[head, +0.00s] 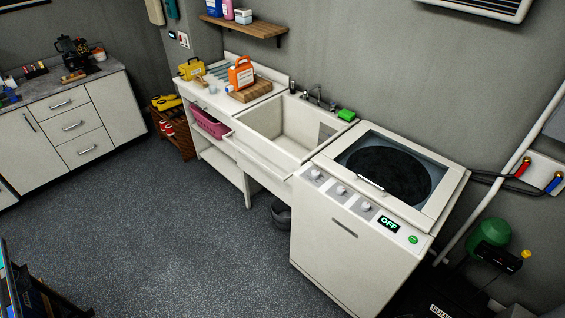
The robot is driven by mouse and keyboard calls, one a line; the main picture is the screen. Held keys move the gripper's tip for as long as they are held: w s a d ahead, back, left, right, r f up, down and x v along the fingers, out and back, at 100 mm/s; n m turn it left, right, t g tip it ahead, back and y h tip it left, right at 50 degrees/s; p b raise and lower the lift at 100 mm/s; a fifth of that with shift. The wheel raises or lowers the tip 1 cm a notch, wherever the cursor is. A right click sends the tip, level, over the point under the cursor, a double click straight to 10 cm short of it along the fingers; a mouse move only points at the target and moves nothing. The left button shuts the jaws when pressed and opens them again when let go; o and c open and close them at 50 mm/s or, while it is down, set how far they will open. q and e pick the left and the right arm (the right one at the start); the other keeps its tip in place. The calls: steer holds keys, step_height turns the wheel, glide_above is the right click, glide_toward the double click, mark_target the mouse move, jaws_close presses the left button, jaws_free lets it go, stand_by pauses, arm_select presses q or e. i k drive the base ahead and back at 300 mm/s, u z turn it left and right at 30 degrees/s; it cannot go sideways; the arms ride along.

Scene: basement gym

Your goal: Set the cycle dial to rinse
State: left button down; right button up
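A white top-loading washing machine (345,238) stands at the right against the wall. Its front panel carries three round dials: the left dial (315,174), the middle dial (340,190) and the right dial (365,207). The labels and pointer marks on them are too small to read, so I cannot tell which is the cycle dial. A small display (389,225) reads OFF, with a green button (413,239) to its right. The glass lid (377,187) is shut. Neither of my grippers is in view.
A deep white sink (285,130) adjoins the washer's left side. A green sponge (346,115) lies on its rim. A dark bin (282,214) stands on the floor below. A green tank (492,236) and pipes are right of the washer. The floor (170,235) in front is clear.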

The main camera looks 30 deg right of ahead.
mark_target(315, 174)
steer(key=z, duration=0.05)
steer(key=i, duration=0.65)
steer(key=z, duration=0.85)
steer(key=i, duration=0.5)
steer(key=z, duration=0.5)
